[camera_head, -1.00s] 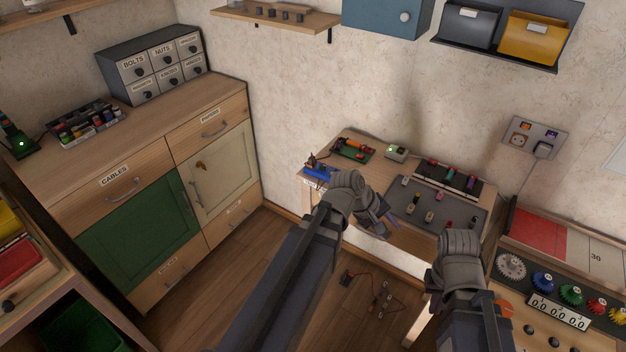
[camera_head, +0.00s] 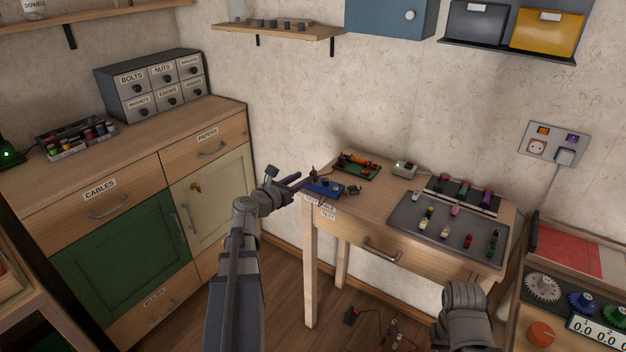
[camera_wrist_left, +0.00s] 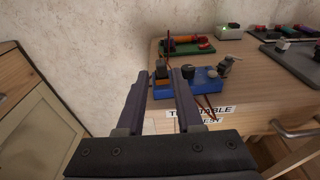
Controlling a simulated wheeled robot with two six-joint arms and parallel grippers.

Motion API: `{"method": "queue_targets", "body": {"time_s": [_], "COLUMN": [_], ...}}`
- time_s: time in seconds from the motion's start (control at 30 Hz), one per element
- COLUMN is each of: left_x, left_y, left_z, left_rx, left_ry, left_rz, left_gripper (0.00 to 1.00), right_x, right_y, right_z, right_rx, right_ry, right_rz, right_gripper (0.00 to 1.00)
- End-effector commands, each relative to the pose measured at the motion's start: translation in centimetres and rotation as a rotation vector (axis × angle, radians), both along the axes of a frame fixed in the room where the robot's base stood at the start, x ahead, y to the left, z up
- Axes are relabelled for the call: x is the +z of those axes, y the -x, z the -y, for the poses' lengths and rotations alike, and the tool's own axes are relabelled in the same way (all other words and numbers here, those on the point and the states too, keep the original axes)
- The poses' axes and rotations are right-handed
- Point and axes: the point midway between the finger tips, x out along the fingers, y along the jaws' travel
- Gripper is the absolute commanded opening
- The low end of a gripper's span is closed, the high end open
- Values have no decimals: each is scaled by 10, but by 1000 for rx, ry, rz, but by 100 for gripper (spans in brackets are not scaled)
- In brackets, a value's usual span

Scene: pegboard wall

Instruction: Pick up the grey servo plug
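A blue servo tester (camera_head: 325,188) sits at the near left corner of the wooden test table; it also shows in the left wrist view (camera_wrist_left: 203,86). A small grey piece (camera_head: 353,189), perhaps the grey servo plug, is at its right end, and it also shows in the left wrist view (camera_wrist_left: 226,65). I cannot tell for sure that it is the plug. My left gripper (camera_head: 303,181) is open and empty, just left of the tester. In the left wrist view, its two fingers (camera_wrist_left: 160,76) point towards the tester's left end. My right gripper's fingers are out of sight.
A green board (camera_head: 357,168) and a small white box (camera_head: 404,168) stand behind the tester. A grey mat (camera_head: 408,228) with several small parts lies to the right. Left of the gripper stands a cabinet (camera_head: 230,120). The air above the table is clear.

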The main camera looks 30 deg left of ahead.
Motion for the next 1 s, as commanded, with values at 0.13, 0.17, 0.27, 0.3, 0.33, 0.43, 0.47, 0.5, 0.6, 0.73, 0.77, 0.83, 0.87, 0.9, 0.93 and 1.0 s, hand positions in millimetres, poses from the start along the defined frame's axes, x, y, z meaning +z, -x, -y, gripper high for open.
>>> {"method": "queue_targets", "body": {"time_s": [0.13,0.17,0.27,0.3,0.33,0.43,0.47,0.5,0.6,0.73,0.77,0.83,0.87,0.9,0.93,1.0], "left_x": [-3,-3,-4,-4,-5,-10,-11,-13,-15,-16,-16,-16,-16,-16,-16,-16], "left_y": [-15,-15,-16,-18,-20,-31,-35,-41,-56,-66,-66,-65,-65,-65,-65,-65], "left_z": [1,1,2,2,2,2,2,3,4,6,6,6,6,6,6,6], "left_rx": [-2,-2,-1,-2,-2,-3,-4,-5,-3,-3,-2,-2,-2,-2,-2,-2], "left_ry": [-2,-2,-2,-2,-3,-3,-2,-3,-3,-3,-3,-3,-3,-3,-3,-3], "left_rz": [0,0,-1,-1,-1,-1,-1,-1,-2,-2,-2,-1,-1,-1,-1,-1], "left_gripper": [35,35,35,35,35,35,35,35,35,35,35,35,35,35,34,26], "right_x": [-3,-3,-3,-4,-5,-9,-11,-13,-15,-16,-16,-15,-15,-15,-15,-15], "right_y": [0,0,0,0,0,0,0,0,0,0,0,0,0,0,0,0], "right_z": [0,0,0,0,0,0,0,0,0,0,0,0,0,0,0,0], "right_rx": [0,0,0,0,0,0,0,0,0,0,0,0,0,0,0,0], "right_ry": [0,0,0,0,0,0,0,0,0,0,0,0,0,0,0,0], "right_rz": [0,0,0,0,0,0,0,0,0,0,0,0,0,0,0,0], "right_gripper": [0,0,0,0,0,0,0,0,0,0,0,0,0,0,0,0]}}
